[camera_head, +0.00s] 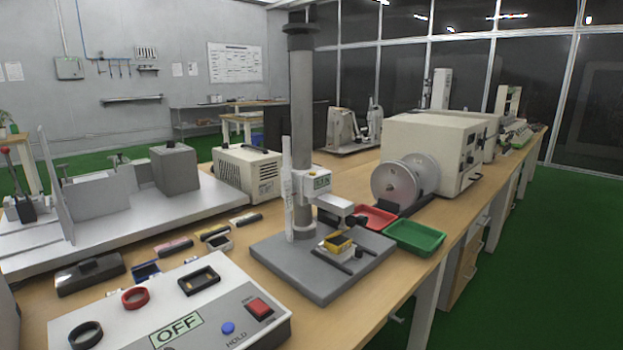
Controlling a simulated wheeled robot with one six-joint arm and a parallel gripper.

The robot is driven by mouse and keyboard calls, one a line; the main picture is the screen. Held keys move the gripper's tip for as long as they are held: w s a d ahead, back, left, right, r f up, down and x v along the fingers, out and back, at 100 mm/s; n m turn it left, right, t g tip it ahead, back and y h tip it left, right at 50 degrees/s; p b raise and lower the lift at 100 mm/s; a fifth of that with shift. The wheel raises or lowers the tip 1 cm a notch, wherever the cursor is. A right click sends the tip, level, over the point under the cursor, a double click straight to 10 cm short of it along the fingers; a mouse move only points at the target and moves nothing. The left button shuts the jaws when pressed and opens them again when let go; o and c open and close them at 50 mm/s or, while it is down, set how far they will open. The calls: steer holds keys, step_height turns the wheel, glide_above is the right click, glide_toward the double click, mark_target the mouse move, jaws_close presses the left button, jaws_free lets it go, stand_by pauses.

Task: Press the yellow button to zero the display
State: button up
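A measuring stand with a grey base plate (300,278) and a thick grey column (302,130) stands on the wooden bench in the middle of the view. A white gauge head with a small greenish display (321,181) is mounted on the column; its digits are too small to read. A small yellow block-like item (338,242) sits low on the stand, under the gauge head. I cannot make out a distinct yellow button on the gauge at this size. My gripper is not in view.
A white control box (170,315) in front carries an "OFF" display, a blue button (228,328) and a red switch (259,308). Red (374,217) and green (415,237) trays lie right of the stand. A beige machine (425,150) stands behind. Green floor on the right is clear.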

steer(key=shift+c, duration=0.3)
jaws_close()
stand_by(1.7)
